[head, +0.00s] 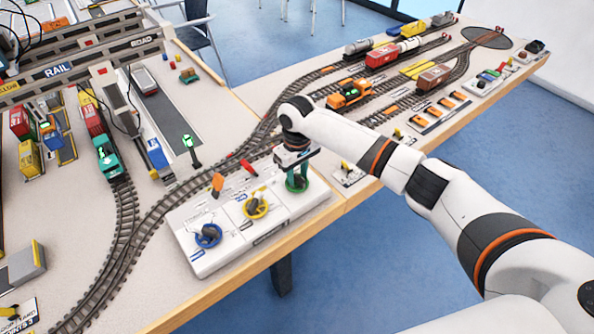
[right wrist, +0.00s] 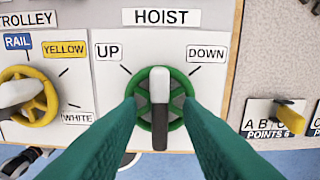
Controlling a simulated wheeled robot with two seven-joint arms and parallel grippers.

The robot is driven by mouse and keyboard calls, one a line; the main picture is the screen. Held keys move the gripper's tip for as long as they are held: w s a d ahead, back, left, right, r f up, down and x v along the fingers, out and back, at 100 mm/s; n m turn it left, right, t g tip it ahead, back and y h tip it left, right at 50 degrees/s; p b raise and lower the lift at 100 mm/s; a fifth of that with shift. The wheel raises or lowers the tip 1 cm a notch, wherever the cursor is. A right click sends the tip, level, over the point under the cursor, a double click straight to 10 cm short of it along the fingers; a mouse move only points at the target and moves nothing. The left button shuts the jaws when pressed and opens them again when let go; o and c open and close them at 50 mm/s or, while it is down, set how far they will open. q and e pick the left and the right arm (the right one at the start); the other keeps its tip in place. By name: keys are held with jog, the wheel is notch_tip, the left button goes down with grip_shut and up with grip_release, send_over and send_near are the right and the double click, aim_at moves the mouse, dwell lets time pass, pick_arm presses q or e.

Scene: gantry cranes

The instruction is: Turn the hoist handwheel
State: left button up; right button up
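The hoist handwheel (head: 297,183) is a green wheel at the right end of the white control panel. In the right wrist view the green wheel (right wrist: 145,117) sits under the HOIST label, between the UP and DOWN marks. A bar, light at one end and black at the other, runs across it, its light end towards the label. My right gripper (head: 294,165) is over the wheel, pointing down. Its two green fingers are apart, one on each side of the bar, with visible gaps. Whether the fingertips touch the rim, I cannot tell. My left gripper is not in view.
The yellow trolley wheel (head: 256,207) and a blue wheel (head: 208,236) are left of the hoist wheel on the same panel. The POINTS 6 lever (right wrist: 291,117) is to the right. Tracks and trains lie beyond.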

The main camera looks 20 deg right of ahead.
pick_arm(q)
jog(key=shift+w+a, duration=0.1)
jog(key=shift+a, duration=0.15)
pick_arm(e)
jog(key=shift+c, duration=0.7)
grip_shut()
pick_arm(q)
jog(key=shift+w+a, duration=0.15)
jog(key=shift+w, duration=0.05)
